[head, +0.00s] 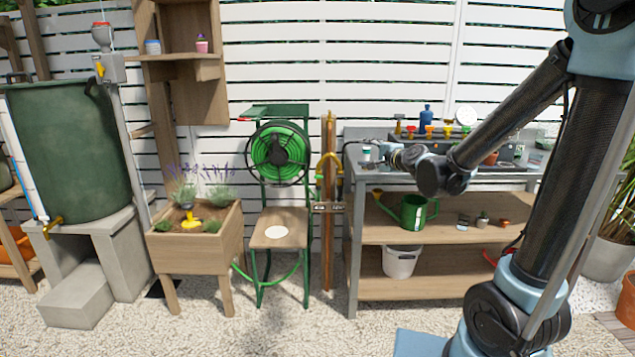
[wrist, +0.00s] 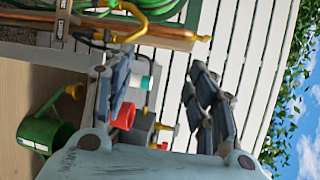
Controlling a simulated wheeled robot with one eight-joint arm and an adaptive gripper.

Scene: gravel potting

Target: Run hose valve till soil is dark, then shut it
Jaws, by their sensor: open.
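A wooden post (head: 329,250) stands between the hose reel and the bench. It carries a curved yellow pipe (head: 330,158) and small label plates. In the wrist view, turned sideways, a copper-coloured pipe (wrist: 150,32) with yellow fittings runs along the top; I cannot tell the valve's setting. The green hose reel (head: 279,152) hangs on a green-framed stand. A wooden planter (head: 190,252) holds lavender and a yellow sprinkler-like piece (head: 190,218); its soil is small, its darkness unclear. My gripper (head: 390,154) is open and empty over the bench's left end; its spread fingers (wrist: 158,78) show in the wrist view.
The bench (head: 357,185) holds bottles, small pots and funnels on top. A green watering can (head: 410,212) and a white bucket (head: 401,262) stand on its shelves. A large green barrel (head: 70,150) stands on concrete blocks at left. Gravel in front is mostly clear.

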